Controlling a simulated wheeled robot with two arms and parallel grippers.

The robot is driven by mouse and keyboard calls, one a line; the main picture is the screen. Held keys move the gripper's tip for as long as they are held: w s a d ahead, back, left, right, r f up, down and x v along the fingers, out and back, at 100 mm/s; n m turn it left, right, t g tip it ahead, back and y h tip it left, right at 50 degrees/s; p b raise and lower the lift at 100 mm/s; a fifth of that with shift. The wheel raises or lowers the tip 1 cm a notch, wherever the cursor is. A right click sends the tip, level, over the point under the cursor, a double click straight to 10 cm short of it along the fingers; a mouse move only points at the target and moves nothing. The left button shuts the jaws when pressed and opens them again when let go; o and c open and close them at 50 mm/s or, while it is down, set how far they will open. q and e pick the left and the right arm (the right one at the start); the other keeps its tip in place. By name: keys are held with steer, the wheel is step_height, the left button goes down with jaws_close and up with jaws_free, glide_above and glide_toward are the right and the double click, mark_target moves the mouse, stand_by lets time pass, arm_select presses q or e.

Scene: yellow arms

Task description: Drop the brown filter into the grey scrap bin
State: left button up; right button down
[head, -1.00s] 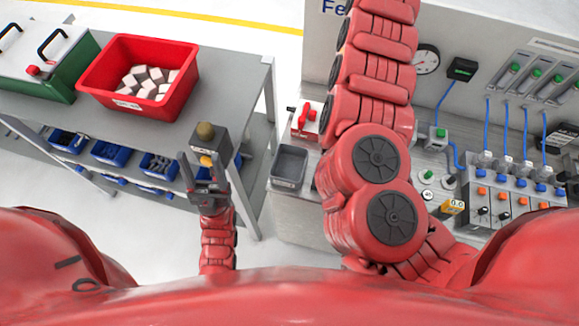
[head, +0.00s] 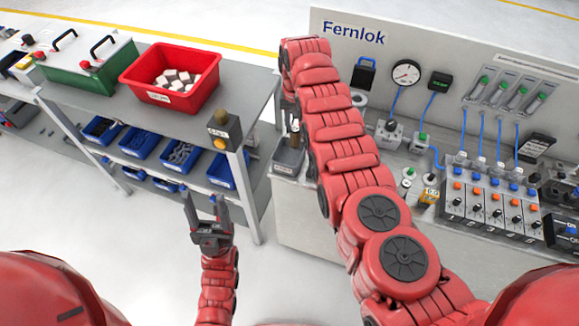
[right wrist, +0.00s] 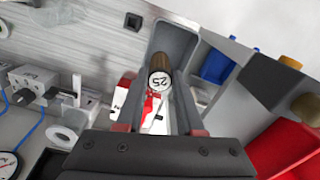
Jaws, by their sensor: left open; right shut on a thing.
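The brown filter (right wrist: 160,63) is a short cylinder with a white round end marked 25. In the right wrist view it sits between the fingers of my right gripper (right wrist: 161,84), which is shut on it. The grey scrap bin (right wrist: 178,38) lies behind and around the filter in that view; I cannot tell how high the filter is above its floor. In the head view the bin (head: 288,163) stands at the bench's left end, partly hidden by my right arm. A small brown-and-white shape shows over it. My left gripper (head: 207,215) is open and empty, left of the bin.
A red crate (head: 146,94) of pale blocks and a green case (head: 88,72) stand on the left shelf. A post with a brown knob (head: 221,118) is at its corner. Gauges and blue tubes fill the right bench.

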mark_target(294, 139)
steer(key=shift+s+f+b, duration=0.2)
steer(key=shift+f+b, duration=0.15)
steer(key=shift+f, duration=0.2)
step_height(294, 139, down, 5)
steer(key=b, duration=0.3)
steer(key=shift+w+b, duration=0.1)
steer(key=shift+b, duration=0.2)
steer(key=shift+r, duration=0.15)
steer(key=shift+c, duration=2.3)
jaws_free()
steer(key=shift+r, duration=0.1)
